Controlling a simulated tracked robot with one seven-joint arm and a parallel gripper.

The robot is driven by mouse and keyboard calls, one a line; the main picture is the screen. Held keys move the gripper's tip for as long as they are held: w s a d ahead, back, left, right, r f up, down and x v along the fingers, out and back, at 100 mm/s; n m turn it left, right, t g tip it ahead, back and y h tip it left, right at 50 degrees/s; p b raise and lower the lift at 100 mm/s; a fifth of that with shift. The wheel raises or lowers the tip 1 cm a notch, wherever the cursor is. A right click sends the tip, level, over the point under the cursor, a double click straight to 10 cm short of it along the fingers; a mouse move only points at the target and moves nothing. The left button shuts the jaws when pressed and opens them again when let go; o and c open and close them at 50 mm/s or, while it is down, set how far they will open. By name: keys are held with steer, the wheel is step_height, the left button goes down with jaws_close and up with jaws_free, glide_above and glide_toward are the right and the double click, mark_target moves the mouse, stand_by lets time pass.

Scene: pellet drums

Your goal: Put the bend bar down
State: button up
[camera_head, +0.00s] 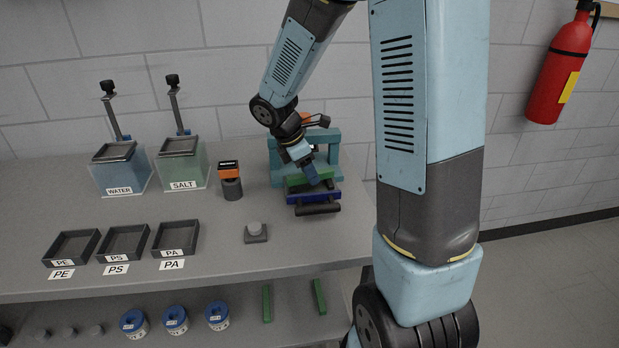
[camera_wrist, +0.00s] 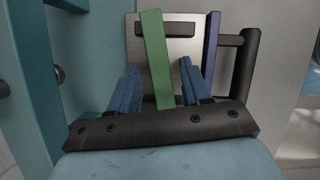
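The green bar (camera_head: 296,180), which I take as the bend bar, lies at the teal bending rig (camera_head: 333,158) on the worktop, just behind a dark blue bar-shaped part (camera_head: 313,197). My gripper (camera_head: 312,170) points down over the green bar. In the wrist view the green bar (camera_wrist: 155,55) stands slightly tilted between the blue fingers of my gripper (camera_wrist: 158,85). A gap shows on each side of the bar, so the fingers are open around it. A metal plate (camera_wrist: 185,50) lies behind it. What carries the bar's underside is hidden.
Three dark trays, PE (camera_head: 72,246), PS (camera_head: 124,243) and PA (camera_head: 175,238), sit at the left front. WATER (camera_head: 120,178) and SALT (camera_head: 183,170) tanks stand behind. Two green bars (camera_head: 267,303) lie on the lower shelf. The worktop between trays and rig is mostly clear.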

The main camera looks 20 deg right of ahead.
jaws_close()
steer(key=shift+r, duration=0.1)
stand_by(0.3)
